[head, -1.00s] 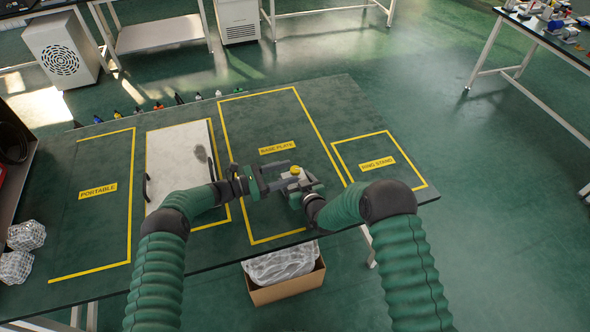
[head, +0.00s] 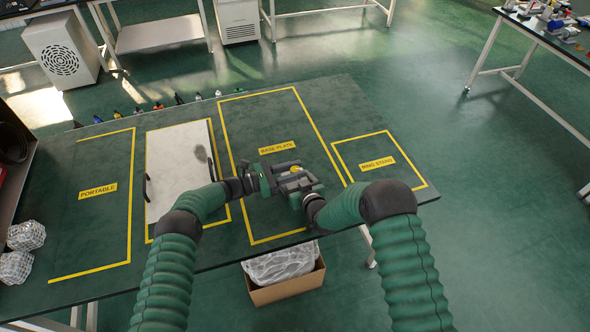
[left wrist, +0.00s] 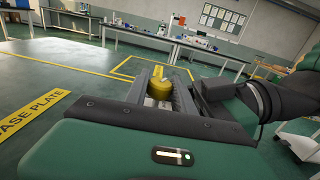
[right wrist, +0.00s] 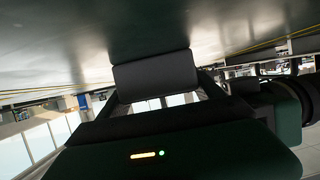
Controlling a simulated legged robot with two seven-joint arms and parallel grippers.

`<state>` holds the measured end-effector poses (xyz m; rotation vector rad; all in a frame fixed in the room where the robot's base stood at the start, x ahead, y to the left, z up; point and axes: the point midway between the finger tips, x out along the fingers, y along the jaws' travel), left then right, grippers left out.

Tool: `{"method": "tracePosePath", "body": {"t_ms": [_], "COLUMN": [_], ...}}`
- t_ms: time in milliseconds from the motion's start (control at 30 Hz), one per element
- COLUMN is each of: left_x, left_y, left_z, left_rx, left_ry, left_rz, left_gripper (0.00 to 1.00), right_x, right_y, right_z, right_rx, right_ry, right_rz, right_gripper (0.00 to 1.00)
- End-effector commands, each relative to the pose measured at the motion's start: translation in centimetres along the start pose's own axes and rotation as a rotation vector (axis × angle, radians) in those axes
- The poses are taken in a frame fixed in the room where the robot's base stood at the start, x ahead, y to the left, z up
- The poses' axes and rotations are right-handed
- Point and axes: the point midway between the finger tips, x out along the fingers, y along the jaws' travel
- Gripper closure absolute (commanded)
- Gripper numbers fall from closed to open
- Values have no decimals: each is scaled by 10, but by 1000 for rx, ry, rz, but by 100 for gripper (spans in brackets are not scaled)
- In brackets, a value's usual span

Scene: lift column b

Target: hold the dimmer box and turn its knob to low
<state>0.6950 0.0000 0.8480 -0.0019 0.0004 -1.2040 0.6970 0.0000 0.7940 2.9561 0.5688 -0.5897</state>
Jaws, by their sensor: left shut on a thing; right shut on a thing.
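The grey dimmer box (head: 296,184) is held just above the table's front half, near the right line of the base plate area. Its yellow knob (head: 296,169) is on top, largely covered by my left gripper (head: 289,168). In the left wrist view the yellow knob (left wrist: 160,88) sits between the two fingers, and the left gripper is shut on it. My right gripper (head: 303,187) is shut on the dimmer box from the front right. In the right wrist view the box's dark face (right wrist: 155,74) shows at the fingers. The knob's pointer and scale cannot be made out.
The dark green table (head: 100,240) has yellow-lined areas, with a base plate label (head: 277,147) beyond the grippers. A white board with handles (head: 176,165) lies left of my left gripper. An open carton (head: 287,285) stands below the front edge. The ring stand area (head: 350,150) is bare.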

Motion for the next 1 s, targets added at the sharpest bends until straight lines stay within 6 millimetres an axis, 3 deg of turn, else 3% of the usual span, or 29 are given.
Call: {"method": "tracePosePath", "body": {"t_ms": [333, 700, 733, 867, 1000], "left_x": [-4, -2, -2, -1, -1], "left_y": [5, 3, 3, 2, 2], "left_z": [-1, 0, 0, 0, 0], "left_rx": [-1, 3, 3, 2, 2], "left_ry": [0, 3, 3, 2, 1], "left_rz": [129, 143, 143, 141, 139], "left_gripper": [100, 100, 66, 49, 48], "right_x": [0, 0, 0, 0, 0], "right_y": [-1, 0, 0, 0, 0], "right_z": [1, 1, 1, 2, 2], "right_rx": [0, -1, -1, -1, -1], "right_ry": [-1, -3, -3, -3, -3], "right_rz": [-2, -1, -1, 0, 0], "right_gripper": [76, 76, 76, 76, 76]}}
